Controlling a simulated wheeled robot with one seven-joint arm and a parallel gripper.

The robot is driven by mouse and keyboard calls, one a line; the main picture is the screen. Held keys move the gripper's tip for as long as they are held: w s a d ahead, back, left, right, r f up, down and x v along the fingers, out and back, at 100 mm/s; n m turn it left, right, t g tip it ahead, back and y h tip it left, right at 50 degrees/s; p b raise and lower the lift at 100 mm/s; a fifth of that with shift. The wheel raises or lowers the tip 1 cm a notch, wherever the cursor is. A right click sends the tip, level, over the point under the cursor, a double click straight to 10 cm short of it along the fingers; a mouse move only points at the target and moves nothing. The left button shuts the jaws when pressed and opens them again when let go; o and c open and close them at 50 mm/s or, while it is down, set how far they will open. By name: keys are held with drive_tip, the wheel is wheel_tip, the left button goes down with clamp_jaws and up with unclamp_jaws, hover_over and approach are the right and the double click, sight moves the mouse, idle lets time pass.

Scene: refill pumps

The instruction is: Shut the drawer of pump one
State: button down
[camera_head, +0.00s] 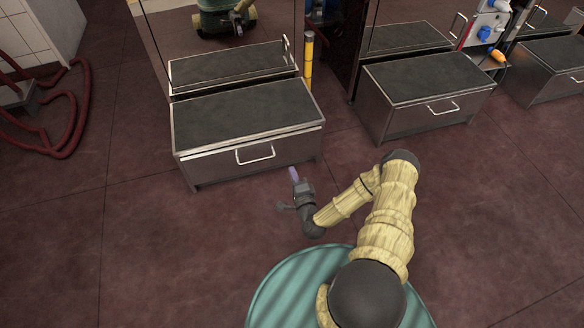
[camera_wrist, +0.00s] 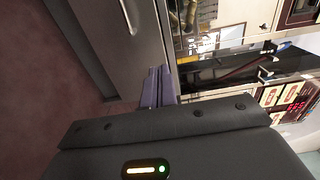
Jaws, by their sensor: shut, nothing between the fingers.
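In the head view a low metal drawer unit (camera_head: 250,128) with a dark flat top stands at left, its bar handle (camera_head: 255,155) on the front face. No number shows on it, and I cannot tell whether its drawer stands slightly out. My gripper (camera_head: 294,173) is in front of its right end, right of the handle and apart from it. In the wrist view my gripper's purple fingers (camera_wrist: 158,86) are together and empty. A grey metal front (camera_wrist: 88,35) with a light handle (camera_wrist: 129,14) lies to their left.
A similar unit (camera_head: 428,92) stands to the right, another (camera_head: 546,68) at far right. A yellow post (camera_head: 309,62) stands behind the left unit's right end. Red hoses (camera_head: 70,115) lie at left. Floor (camera_head: 135,255) in front is clear. Shiny panels behind mirror the units.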

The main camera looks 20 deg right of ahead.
wheel_tip(320, 180, up, 19)
drive_tip(key=a+n+g+y+p, duration=0.3)
drive_tip(key=n+g+p, duration=0.4)
drive_tip(key=n+g, duration=0.6)
drive_tip(key=s+r+n+g+h+p, duration=0.1)
drive_tip(key=s+r+n+p, duration=0.1)
drive_tip(key=s+r, duration=0.7)
drive_tip(key=s+r+n+g+h+p, duration=0.1)
drive_tip(key=s+r+n+h+p, duration=0.1)
drive_tip(key=s+r, duration=0.8)
wheel_tip(320, 180, up, 5)
drive_tip(key=shift+a+n+p, duration=0.15)
drive_tip(key=shift+n+p, duration=0.25)
drive_tip(key=shift+p, duration=0.35)
drive_tip(key=shift+s, duration=0.1)
